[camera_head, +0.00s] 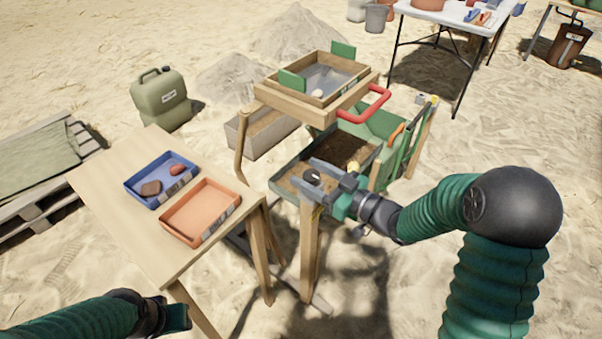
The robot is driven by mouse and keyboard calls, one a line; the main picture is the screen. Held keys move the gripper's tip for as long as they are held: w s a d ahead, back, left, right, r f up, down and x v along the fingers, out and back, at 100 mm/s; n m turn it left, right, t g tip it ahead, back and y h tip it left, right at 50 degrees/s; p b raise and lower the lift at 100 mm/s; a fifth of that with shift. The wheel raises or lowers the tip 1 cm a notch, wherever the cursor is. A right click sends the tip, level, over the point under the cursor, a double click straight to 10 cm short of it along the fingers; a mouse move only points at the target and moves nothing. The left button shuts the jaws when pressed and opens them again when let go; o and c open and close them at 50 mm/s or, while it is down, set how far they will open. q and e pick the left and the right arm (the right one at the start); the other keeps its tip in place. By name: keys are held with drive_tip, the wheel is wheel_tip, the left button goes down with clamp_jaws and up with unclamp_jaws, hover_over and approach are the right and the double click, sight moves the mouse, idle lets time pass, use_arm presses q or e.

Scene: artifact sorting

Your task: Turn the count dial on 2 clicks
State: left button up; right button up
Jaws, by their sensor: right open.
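A small dark round knob, apparently the count dial (312,177), sits on the near post of the wooden sieve stand. My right gripper (304,175) is open, with one finger on the far side of the knob and one on the near side. I cannot tell whether the fingers touch it. My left gripper (176,317) is low at the bottom left, beside the table leg and away from the stand. Its jaws are too hidden to read.
A wooden table (105,178) at the left holds a blue tray (133,186) with reddish pieces and an empty orange tray (234,207). A green jerrycan (160,101) stands behind.

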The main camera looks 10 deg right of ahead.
drive_tip(key=shift+w+a+f, duration=0.15)
drive_tip(key=shift+w, duration=0.8)
drive_tip(key=shift+a+r, duration=0.25)
drive_tip(key=shift+a, duration=0.85)
drive_tip(key=shift+w+d, duration=0.1)
drive_tip(key=c, duration=0.4)
drive_tip(key=shift+d, duration=0.4)
drive_tip(key=c, duration=0.4)
clamp_jaws()
drive_tip(key=shift+a, duration=0.15)
